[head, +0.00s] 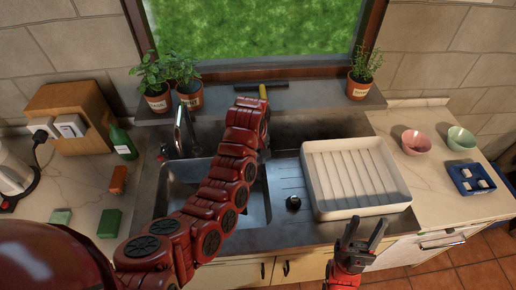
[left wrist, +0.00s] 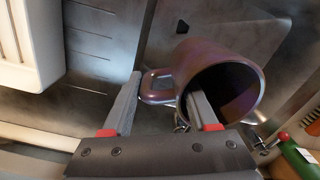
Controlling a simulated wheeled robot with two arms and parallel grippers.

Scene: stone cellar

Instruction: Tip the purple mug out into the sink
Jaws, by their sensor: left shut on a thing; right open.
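The purple mug (left wrist: 220,80) shows in the left wrist view, tilted with its dark mouth facing towards the camera. My left gripper (left wrist: 167,85) is shut on it, with one finger inside the mouth and the other outside by the handle. In the head view the mug and the left fingertips are hidden behind my left arm, which reaches over the sink. The sink (head: 258,208) has a steel basin, partly covered by that arm. My right gripper (head: 366,230) is open and empty at the counter's front edge, below the white rack.
A white drying rack (head: 409,195) stands right of the basin. A black round piece (head: 293,203) lies between them. The tap (head: 183,130) is at the back left, near a green bottle (head: 122,141). Potted herbs (head: 189,95) stand on the ledge. Bowls (head: 416,143) are at right.

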